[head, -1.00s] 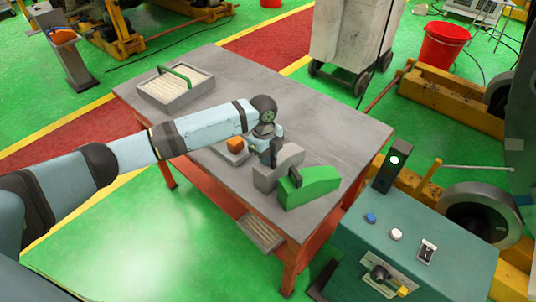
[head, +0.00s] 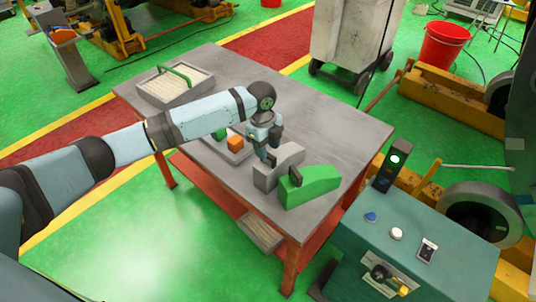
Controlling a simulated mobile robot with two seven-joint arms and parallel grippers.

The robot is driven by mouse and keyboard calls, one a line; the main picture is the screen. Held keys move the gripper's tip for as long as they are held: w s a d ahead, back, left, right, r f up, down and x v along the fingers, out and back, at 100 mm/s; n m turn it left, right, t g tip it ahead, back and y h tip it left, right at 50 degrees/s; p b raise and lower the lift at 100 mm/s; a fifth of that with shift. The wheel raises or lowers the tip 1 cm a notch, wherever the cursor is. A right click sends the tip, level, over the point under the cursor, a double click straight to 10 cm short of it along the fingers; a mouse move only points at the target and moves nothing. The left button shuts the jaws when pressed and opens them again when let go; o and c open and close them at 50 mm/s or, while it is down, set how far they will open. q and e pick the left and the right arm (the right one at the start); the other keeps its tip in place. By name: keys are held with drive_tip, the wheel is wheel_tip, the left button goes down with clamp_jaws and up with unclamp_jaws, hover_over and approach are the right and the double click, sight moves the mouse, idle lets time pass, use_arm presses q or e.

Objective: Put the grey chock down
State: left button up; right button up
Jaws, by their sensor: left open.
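The grey chock (head: 284,171) sits on the near right part of the grey table, beside the green chock (head: 316,185). Its sloped top and front side show. My left gripper (head: 270,155) is open just above and at the left end of the grey chock, at a dark upright piece that looks like its handle. I cannot tell whether the fingers touch it. My right gripper is not in view.
A tray with a green handle (head: 175,88) stands at the table's far left. The table's (head: 310,118) back right is clear. A teal control box (head: 410,245) stands at the lower right.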

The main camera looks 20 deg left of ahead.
use_arm(q)
wheel_tip(320, 180, up, 9)
drive_tip(key=a, duration=0.1)
drive_tip(key=shift+w+b, duration=0.15)
drive_tip(key=shift+b, duration=0.2)
drive_tip(key=shift+f, duration=0.15)
drive_tip(key=s+d+f+n+t+h, duration=0.1)
drive_tip(key=s+d+f+n, duration=0.3)
drive_tip(key=s, duration=0.4)
drive_tip(key=s+d+f+n+t+h, duration=0.1)
drive_tip(key=s+d+f+n, duration=0.2)
drive_tip(key=s+d+f, duration=0.4)
drive_tip(key=s+a+f+n+t+y, duration=0.1)
drive_tip(key=s+a+n+y, duration=0.1)
drive_tip(key=s+a+n, duration=0.65)
drive_tip(key=s+a+n+t+y, duration=0.1)
drive_tip(key=s+a+n, duration=0.45)
drive_tip(key=s, duration=0.65)
drive_tip(key=w+d+f+m+t+h, duration=0.1)
drive_tip(key=w+d+f+t, duration=0.2)
drive_tip(key=f, duration=0.3)
drive_tip(key=w+d+f+m+t+h+p, duration=0.1)
drive_tip(key=w+d+f+t, duration=0.2)
drive_tip(key=f+t, duration=0.1)
drive_tip(key=shift+d+f+h, duration=0.2)
drive_tip(key=shift+f+h, duration=0.2)
drive_tip(key=shift+f, duration=0.5)
